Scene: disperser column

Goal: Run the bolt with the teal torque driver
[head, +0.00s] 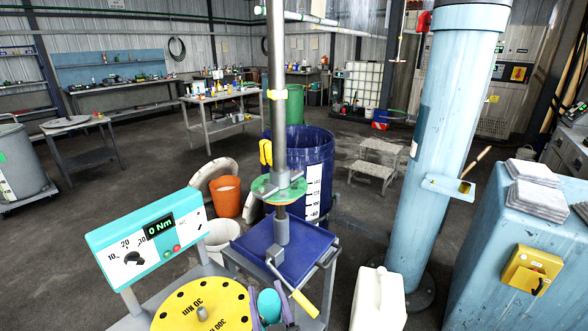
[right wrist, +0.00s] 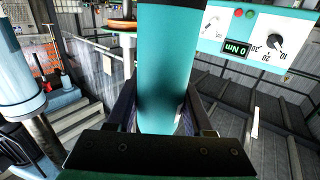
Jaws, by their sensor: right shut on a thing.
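The teal torque driver (head: 269,302) shows as a rounded teal end at the bottom of the head view. My right gripper (head: 270,308) is shut around it, one finger on each side. In the right wrist view the driver (right wrist: 162,70) is a thick teal cylinder between the fingers; its far end runs out of the picture. A teal panel (head: 146,241) with a dial and a display reading 0 Nm stands at the left. I cannot make out the bolt for certain. My left gripper is not in view.
A yellow disc (head: 190,290) marked 30 Nm and 300 lies just left of my right gripper. A metal shaft with a green disc (head: 262,188) stands over a blue stand (head: 310,256) with a yellow-handled crank. A pale blue column (head: 432,160) and white canister (head: 379,305) are at right.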

